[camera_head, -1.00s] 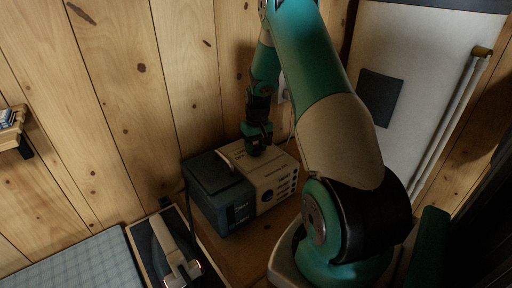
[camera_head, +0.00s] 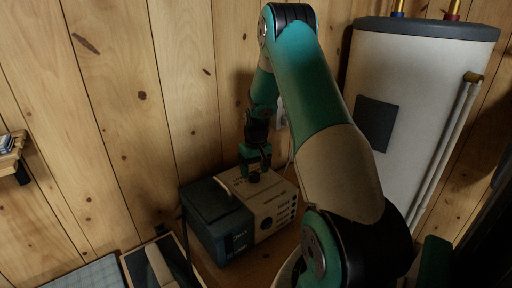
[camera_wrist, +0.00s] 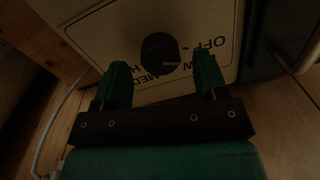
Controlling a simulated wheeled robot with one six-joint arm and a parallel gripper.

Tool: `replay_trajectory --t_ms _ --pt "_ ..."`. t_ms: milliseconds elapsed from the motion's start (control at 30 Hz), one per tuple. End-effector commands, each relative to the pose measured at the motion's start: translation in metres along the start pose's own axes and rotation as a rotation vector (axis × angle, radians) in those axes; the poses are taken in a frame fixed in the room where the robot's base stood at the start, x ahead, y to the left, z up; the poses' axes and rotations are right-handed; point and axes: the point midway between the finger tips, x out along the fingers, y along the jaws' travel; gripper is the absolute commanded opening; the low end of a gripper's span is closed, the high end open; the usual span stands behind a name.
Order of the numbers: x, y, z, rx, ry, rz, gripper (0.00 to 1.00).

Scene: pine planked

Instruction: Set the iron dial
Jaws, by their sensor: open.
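A two-tone box unit (camera_head: 273,207), cream on one part and dark blue on the other, stands by the plank wall. In the wrist view its cream panel (camera_wrist: 92,38) carries a round black dial (camera_wrist: 158,48) with a pale mark near its edge. Upside-down printing beside it includes OFF and MED. My gripper (camera_wrist: 163,78) is open, its two green fingers short of the dial and to either side of its line. In the head view my gripper (camera_head: 256,174) is low over the cream top, and the dial is not discernible there.
A white tank (camera_head: 422,95) stands at the right with a pipe down its side. A pale appliance (camera_head: 160,266) lies at the lower left beside a blue checked surface (camera_head: 88,276). A small shelf (camera_head: 12,160) is on the left wall. A cable runs behind the box.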

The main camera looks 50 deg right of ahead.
Motion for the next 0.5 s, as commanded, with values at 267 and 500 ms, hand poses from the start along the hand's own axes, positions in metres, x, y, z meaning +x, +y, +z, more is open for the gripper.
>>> replay_trajectory --t_ms 267,500 --pt "-0.066 0.001 -0.001 0.0 0.009 0.002 0.67" --pt "-0.123 0.001 0.0 0.001 0.005 0.002 0.67"
